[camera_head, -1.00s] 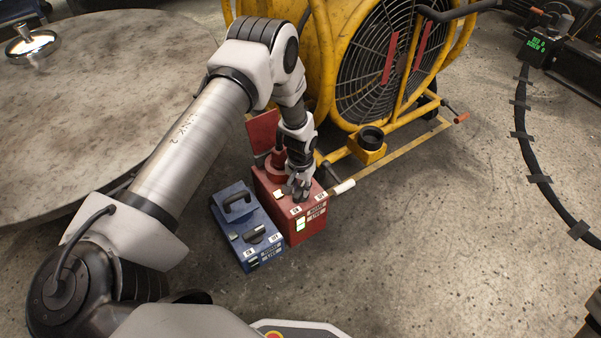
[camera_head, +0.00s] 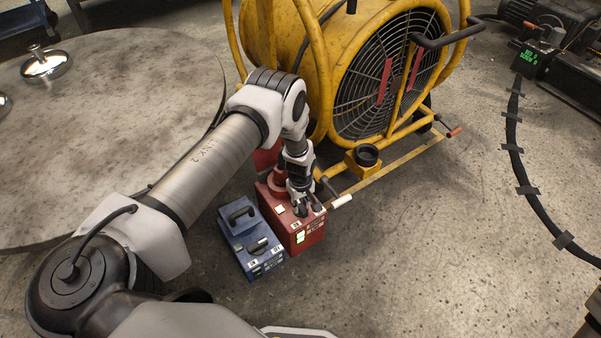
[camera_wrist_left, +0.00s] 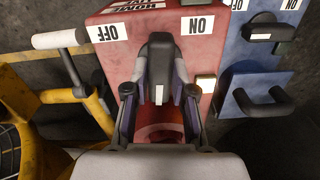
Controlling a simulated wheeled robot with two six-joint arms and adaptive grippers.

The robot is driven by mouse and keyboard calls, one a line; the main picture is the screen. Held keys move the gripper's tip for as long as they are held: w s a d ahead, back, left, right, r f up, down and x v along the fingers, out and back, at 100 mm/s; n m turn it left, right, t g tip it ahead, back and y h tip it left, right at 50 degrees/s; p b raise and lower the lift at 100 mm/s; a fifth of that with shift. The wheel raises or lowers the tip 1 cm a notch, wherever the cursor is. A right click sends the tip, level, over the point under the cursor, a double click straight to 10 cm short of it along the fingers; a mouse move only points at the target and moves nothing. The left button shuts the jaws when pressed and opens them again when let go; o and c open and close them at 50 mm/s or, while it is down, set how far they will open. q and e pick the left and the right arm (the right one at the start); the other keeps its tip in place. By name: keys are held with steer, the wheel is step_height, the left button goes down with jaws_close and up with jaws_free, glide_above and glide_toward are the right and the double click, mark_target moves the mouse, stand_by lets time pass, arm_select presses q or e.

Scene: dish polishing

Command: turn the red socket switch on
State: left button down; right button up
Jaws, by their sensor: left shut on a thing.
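My right gripper is not in view.
A blue box (camera_head: 241,229) with a black handle and switch stands close beside the red box. The yellow fan (camera_head: 300,70) and its frame are behind. A round table (camera_head: 120,100) with a shiny metal dish (camera_head: 46,64) is at left.

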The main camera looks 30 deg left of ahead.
mark_target(300, 205)
arm_select(q)
steer(key=shift+n, duration=0.6)
steer(key=shift+p, duration=0.3)
steer(key=c, duration=1)
jaws_free()
steer(key=shift+o, duration=0.2)
step_height(300, 205, up, 12)
